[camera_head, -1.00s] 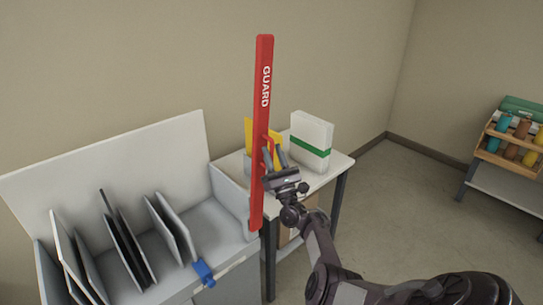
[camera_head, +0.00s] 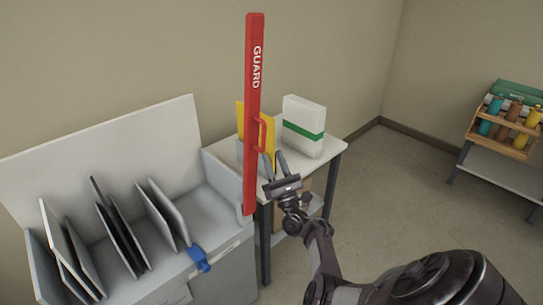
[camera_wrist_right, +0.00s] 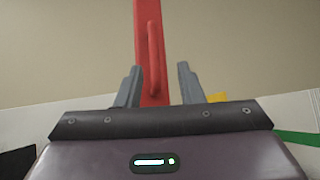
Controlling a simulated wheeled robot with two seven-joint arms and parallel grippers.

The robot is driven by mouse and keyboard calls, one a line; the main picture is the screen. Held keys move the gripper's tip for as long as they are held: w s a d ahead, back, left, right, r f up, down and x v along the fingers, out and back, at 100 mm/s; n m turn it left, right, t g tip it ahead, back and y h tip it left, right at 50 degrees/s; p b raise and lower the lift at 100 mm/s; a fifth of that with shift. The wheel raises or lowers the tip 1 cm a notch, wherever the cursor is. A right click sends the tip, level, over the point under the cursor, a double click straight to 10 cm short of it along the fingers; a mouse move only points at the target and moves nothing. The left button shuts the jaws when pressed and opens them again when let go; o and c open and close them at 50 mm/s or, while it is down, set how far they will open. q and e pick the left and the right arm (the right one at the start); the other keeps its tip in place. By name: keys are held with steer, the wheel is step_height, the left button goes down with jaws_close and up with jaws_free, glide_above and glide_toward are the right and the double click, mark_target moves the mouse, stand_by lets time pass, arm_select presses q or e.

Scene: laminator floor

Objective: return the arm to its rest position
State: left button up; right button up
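My right gripper (camera_head: 274,163) is open and empty, just below and in front of the handle of the red guard bar (camera_head: 252,110). The bar stands upright at the right end of the grey machine, marked GUARD. In the right wrist view the red handle (camera_wrist_right: 155,45) shows beyond and between the open fingers (camera_wrist_right: 158,88), with nothing between the fingertips themselves. My right arm reaches in from the lower right. My left gripper is not in view.
The grey machine (camera_head: 215,206) holds several dark upright plates and has a blue latch (camera_head: 198,258). A side table (camera_head: 329,149) carries a white box (camera_head: 303,125) and a yellow item. A rack of bottles (camera_head: 504,130) stands far right. The floor between is clear.

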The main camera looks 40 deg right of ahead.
stand_by(0.4)
